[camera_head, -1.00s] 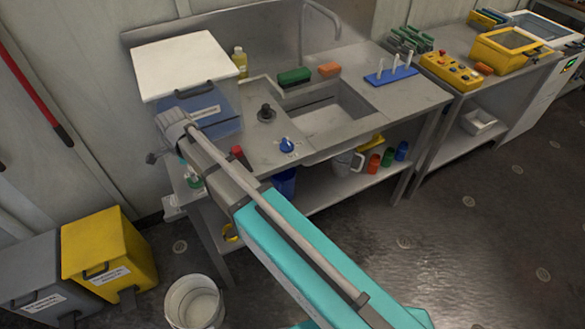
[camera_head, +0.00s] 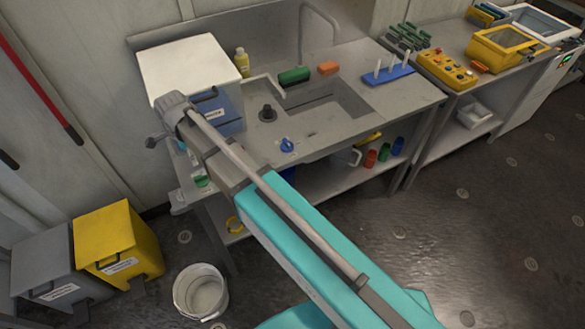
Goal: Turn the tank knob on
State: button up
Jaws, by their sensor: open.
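A blue knob (camera_head: 287,145) sits on the front part of the grey sink counter (camera_head: 335,140), right of my arm. Its pointer direction is too small to read. A tank-like blue box (camera_head: 229,113) with a white lid (camera_head: 190,66) stands at the counter's left end, partly hidden by my arm. My arm reaches from the lower right up to the box's front left. My gripper (camera_head: 153,142) shows as a small dark end, open and empty, left of the box and well apart from the knob.
A dark round fitting (camera_head: 267,113) stands behind the knob. A yellow bottle (camera_head: 242,62), green block (camera_head: 294,75), orange block (camera_head: 328,68) and blue peg rack (camera_head: 388,75) stand farther back. Bins (camera_head: 110,240) and a white bucket (camera_head: 200,292) are on the floor.

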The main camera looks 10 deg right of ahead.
jog(key=s+d+f+n+b, duration=0.2)
jog(key=d+f+n+b, duration=0.1)
jog(key=d, duration=0.7)
jog(key=s+d+f+n+b, duration=0.2)
jog(key=d+n, duration=0.3)
jog(key=d, duration=0.5)
jog(key=s+d+f+n+b, duration=0.2)
jog(key=d+f+n+b, duration=0.2)
jog(key=d, duration=0.6)
jog(key=shift+s+f+b, duration=0.15)
jog(key=shift+s+b, duration=0.2)
jog(key=shift+b, duration=0.1)
jog(key=shift+s+d+n, duration=0.45)
jog(key=shift+s+d, duration=0.05)
jog(key=shift+d, duration=0.3)
jog(key=shift+s+d+n, duration=0.4)
jog(key=shift+s+d, duration=0.05)
jog(key=shift+d, duration=0.3)
jog(key=shift+s+d+n, duration=0.45)
jog(key=shift+s+d, duration=0.05)
jog(key=shift+d, duration=0.3)
